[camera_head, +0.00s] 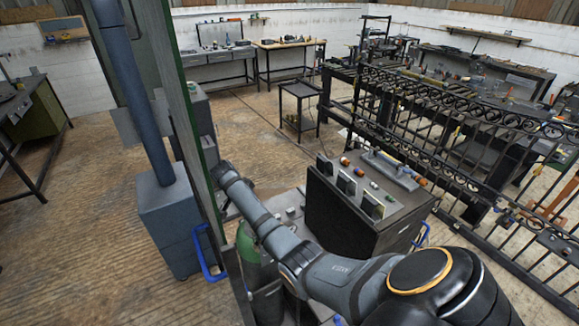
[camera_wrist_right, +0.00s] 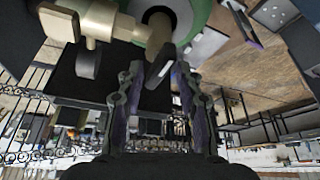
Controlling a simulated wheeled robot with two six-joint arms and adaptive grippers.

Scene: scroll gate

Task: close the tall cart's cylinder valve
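A green gas cylinder (camera_head: 248,250) stands low behind the lower part of my right arm, partly hidden by it and by a tall green panel edge. In the right wrist view, the green cylinder top (camera_wrist_right: 196,14) is at the upper middle, with a brass valve body (camera_wrist_right: 98,24) at its left and a dark part below it. My right gripper (camera_wrist_right: 158,72) has its two fingers apart, close below the valve. A dark block shows between the fingers; I cannot tell whether they touch it. The head view does not show the right fingertips. My left gripper is not in view.
A tall green panel (camera_head: 185,110) and a blue-grey post with a box (camera_head: 170,215) stand close left of my arm. A dark cabinet (camera_head: 345,215) with knobs and gauges is right of it. A black scrollwork gate (camera_head: 470,135) stands farther right.

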